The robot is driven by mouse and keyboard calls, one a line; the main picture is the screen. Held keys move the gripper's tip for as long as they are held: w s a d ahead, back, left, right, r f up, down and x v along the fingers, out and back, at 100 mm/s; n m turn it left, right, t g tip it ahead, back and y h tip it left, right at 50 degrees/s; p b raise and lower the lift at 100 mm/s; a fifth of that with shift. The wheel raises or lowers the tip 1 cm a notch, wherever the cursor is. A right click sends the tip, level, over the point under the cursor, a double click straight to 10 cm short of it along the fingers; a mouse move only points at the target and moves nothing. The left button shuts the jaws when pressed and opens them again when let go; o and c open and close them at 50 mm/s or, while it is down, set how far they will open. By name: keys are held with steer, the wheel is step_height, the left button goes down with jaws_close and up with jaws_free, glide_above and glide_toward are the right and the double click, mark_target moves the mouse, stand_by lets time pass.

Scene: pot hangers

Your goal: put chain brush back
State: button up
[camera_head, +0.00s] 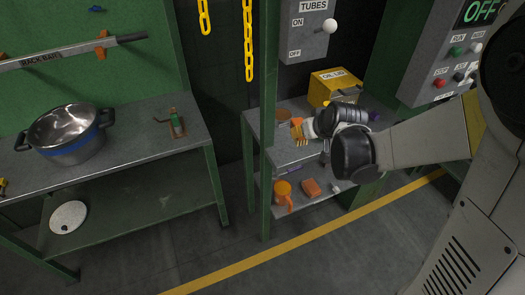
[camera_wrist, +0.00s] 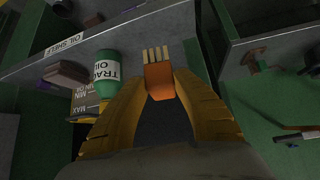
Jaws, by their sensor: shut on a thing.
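The chain brush (camera_wrist: 158,80) has an orange body and pale bristles in the wrist view. It sits between the two yellow fingertips of my gripper (camera_wrist: 162,84), with the bristles pointing away from the palm. My gripper is shut on it. In the head view my gripper (camera_head: 308,130) is over the grey shelf unit on the right, and a small orange piece shows at its tips. In the wrist view the brush appears in front of the edge of the oil shelf (camera_wrist: 100,42). Whether it touches the shelf cannot be told.
A yellow box (camera_head: 335,86) stands behind my gripper. An orange mug (camera_head: 283,194) and orange block (camera_head: 311,188) are on the lower shelf. A green post (camera_head: 267,120) stands left of my gripper.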

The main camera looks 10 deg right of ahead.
steer(key=shift+n+y, duration=0.6)
steer(key=shift+n, duration=0.2)
steer(key=w, duration=0.3)
steer(key=w+b, duration=0.1)
steer(key=w, duration=0.1)
steer(key=shift+d+r, duration=0.3)
step_height(320, 180, down, 5)
steer(key=shift+w+f+b, duration=0.15)
steer(key=shift+f+b, duration=0.05)
steer(key=shift+b, duration=1)
steer(key=shift+a+f+b, duration=0.15)
steer(key=shift+f+b, duration=0.65)
steer(key=shift+f, duration=1.15)
steer(key=shift+f, duration=0.1)
steer(key=o, duration=1.2)
steer(key=shift+c, duration=0.2)
